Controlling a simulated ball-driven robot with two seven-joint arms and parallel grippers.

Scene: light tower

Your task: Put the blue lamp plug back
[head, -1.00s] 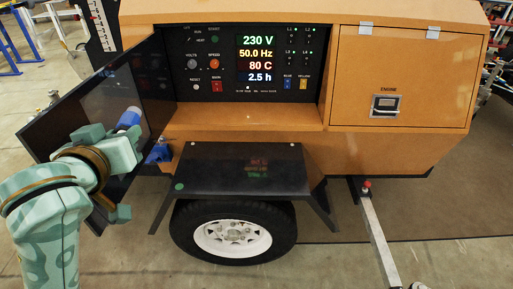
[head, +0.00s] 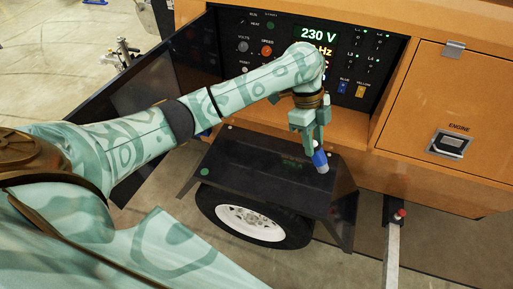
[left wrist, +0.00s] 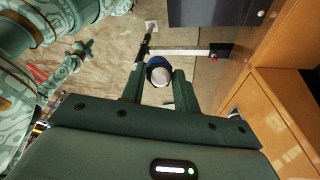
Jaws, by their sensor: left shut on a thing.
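My left gripper (head: 312,140) is in front of the orange light tower's open control bay, above the black fender. It is shut on the blue lamp plug (head: 320,160), which points downward with its pale end low. In the left wrist view the plug (left wrist: 158,73) sits between the two fingers (left wrist: 158,85), its round pale end showing. My left forearm hides part of the panel and display. My right gripper is not in view.
The black fender (head: 255,160) and wheel (head: 245,217) lie below the bay. The open dark door (head: 140,95) stands at the left. A drawbar-like metal bar (head: 392,255) with a red knob extends at the lower right. An engine door (head: 445,100) is at the right.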

